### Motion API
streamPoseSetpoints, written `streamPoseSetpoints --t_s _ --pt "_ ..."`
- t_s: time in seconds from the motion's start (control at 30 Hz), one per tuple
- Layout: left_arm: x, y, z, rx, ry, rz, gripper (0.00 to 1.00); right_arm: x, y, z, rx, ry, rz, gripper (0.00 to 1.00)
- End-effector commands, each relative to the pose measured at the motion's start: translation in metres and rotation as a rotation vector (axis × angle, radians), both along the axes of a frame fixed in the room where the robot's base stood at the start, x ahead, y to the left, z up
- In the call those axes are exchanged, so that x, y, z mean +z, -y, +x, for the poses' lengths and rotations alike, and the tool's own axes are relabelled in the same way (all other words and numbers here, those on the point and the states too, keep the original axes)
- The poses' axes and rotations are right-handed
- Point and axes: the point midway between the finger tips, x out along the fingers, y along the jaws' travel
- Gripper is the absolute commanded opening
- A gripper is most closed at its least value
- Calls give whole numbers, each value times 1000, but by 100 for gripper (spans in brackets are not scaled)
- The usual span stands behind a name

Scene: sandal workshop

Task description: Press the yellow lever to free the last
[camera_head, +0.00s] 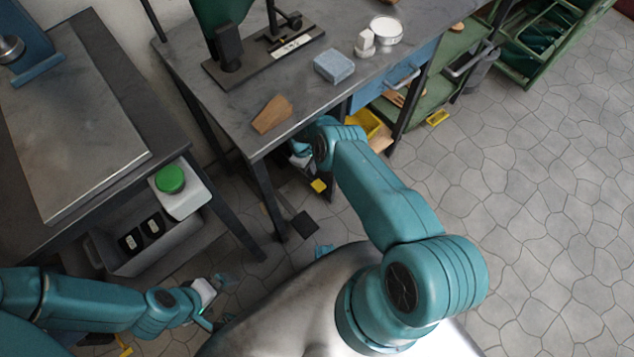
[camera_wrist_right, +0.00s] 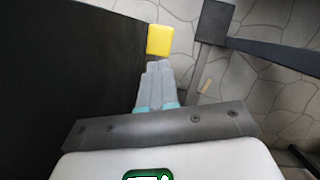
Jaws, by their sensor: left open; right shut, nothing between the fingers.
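The yellow lever (camera_wrist_right: 160,40) shows as a rounded yellow block in the right wrist view, just past the tips of my right gripper (camera_wrist_right: 157,66). The right fingers are shut with nothing between them. I cannot tell whether they touch the lever. In the head view a small yellow piece (camera_head: 318,186), seemingly the lever, is low beside the bench, below my right gripper (camera_head: 302,160), which is partly hidden by its arm. My left gripper (camera_head: 212,308) is open and empty at lower left. I cannot make out the last for certain.
The grey bench (camera_head: 215,108) carries a wooden wedge (camera_head: 272,114), a blue-grey block (camera_head: 334,66) and a dark-based machine (camera_head: 265,58). A green button box (camera_head: 182,195) is at the left table. A dark leg (camera_wrist_right: 214,22) stands right of the lever.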

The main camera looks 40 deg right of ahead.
Motion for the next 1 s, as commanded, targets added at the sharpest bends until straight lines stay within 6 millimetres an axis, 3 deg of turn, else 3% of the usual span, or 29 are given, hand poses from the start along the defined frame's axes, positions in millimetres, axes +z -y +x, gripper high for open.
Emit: streamPoseSetpoints --t_s 0.3,0.7,1.0 --pt "-2 0 0 0 0 0 100 -4 1 -1 -1 0 0 0" --pt "-28 0 0 0 0 0 100 -52 5 -10 -1 0 1 0" --pt "-35 0 0 0 0 0 100 -68 7 -13 -1 1 0 0"
